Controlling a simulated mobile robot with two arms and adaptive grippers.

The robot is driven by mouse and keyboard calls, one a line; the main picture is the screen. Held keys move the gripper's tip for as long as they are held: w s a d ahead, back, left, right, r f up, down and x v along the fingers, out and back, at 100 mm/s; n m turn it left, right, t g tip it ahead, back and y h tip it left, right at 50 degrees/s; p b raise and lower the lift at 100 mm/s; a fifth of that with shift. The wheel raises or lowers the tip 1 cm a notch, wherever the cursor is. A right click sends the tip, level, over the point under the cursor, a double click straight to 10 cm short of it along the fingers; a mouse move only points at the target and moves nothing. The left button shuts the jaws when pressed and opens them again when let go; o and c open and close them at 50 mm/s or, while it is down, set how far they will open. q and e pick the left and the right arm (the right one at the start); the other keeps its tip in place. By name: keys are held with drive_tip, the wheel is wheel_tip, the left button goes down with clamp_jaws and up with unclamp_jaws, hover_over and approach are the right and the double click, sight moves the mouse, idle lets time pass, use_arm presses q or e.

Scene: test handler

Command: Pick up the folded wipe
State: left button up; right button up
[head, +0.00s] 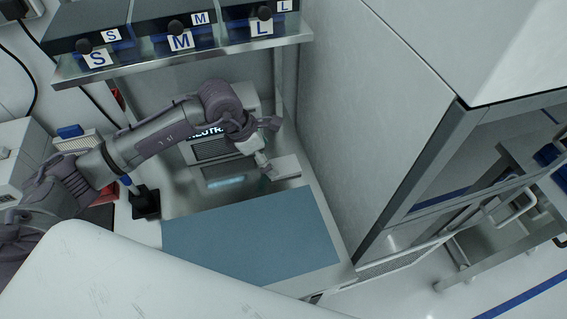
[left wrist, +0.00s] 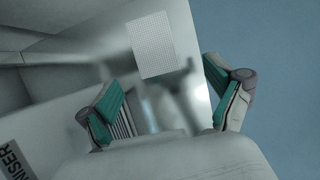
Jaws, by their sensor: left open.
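The folded wipe (head: 284,166) is a small white square lying on the steel bench, just behind the blue mat. In the left wrist view the wipe (left wrist: 152,45) shows a fine textured face, beyond the fingertips and between their lines. My left gripper (head: 269,143) is open and empty, close to the wipe, over its back left side in the head view. Its two teal-padded fingers (left wrist: 165,88) are spread in the left wrist view. The exact height over the wipe is hard to tell. My right gripper is not in view.
A blue mat (head: 252,240) lies in front of the wipe. A white ioniser box (head: 215,148) stands behind and left, near my arm. A shelf (head: 190,66) with S, M and L bins hangs above. A tall white wall panel (head: 345,110) closes the right side.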

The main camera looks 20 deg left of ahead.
sight(280, 166)
use_arm(q)
drive_tip(key=shift+w+d+f, duration=0.15)
drive_tip(key=shift+w+f, duration=0.05)
drive_tip(key=shift+f, duration=0.35)
drive_tip(key=p+x, duration=0.1)
drive_tip(key=x, duration=0.1)
drive_tip(key=p+x, duration=0.1)
drive_tip(key=x, duration=0.1)
drive_tip(key=shift+w+d, duration=0.25)
drive_tip(key=shift+w, duration=0.2)
drive_tip(key=shift+f, duration=0.25)
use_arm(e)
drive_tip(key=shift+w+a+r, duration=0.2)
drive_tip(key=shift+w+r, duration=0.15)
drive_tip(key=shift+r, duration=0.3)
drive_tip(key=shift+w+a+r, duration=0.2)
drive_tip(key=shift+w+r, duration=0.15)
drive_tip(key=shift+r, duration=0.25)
use_arm(q)
drive_tip(key=shift+c, duration=0.6)
drive_tip(key=c, duration=0.7)
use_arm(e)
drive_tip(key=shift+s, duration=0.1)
